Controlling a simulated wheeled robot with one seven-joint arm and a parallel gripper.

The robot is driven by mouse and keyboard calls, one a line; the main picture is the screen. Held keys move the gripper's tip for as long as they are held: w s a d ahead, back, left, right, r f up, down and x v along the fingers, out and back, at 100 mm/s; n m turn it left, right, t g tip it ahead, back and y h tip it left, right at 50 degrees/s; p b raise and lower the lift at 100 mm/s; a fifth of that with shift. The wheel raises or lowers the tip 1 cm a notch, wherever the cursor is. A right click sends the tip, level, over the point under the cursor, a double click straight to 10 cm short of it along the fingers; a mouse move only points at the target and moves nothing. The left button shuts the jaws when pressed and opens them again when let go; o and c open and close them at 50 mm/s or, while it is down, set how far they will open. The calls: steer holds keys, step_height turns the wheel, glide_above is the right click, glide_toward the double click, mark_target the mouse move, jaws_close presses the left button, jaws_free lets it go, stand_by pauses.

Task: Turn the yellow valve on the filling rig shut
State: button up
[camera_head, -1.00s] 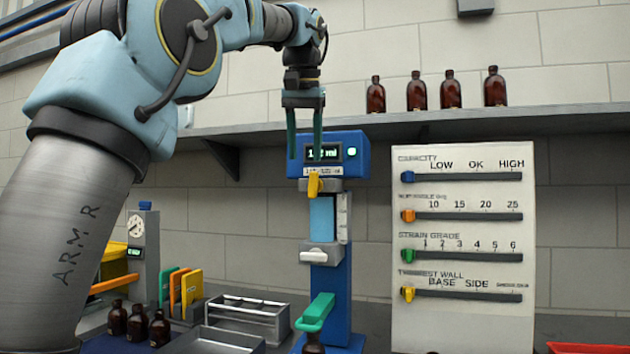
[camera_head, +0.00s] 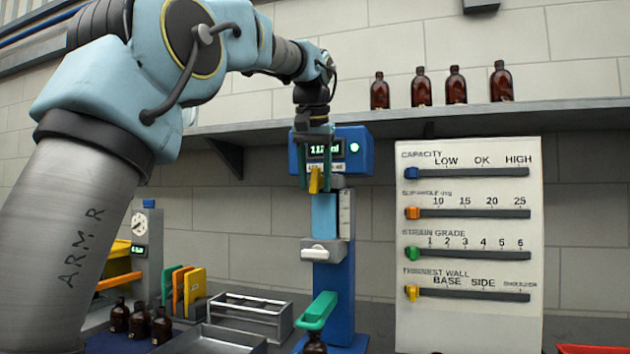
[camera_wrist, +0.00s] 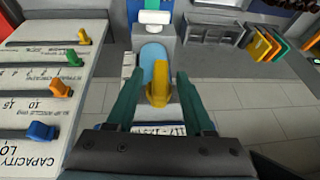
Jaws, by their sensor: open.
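The yellow valve (camera_head: 314,181) hangs upright on the front of the blue filling rig (camera_head: 354,150), just below its lit display. My gripper (camera_head: 315,182) is open, its two green fingers pointing down on either side of the valve. In the wrist view the yellow valve (camera_wrist: 159,84) stands between the spread fingertips, with a visible gap on each side. Whether a finger touches it I cannot tell. An amber bottle (camera_head: 314,343) shows partly at the rig's foot, below a green clamp (camera_head: 317,310).
A panel with several coloured sliders (camera_head: 466,230) stands to the right. Several amber bottles (camera_head: 501,83) stand on the shelf (camera_head: 560,115) above. A metal rack (camera_head: 245,312) and more bottles (camera_head: 139,322) are at lower left. The wall space between rig and panel is clear.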

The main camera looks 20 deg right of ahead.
jaws_close()
stand_by(0.5)
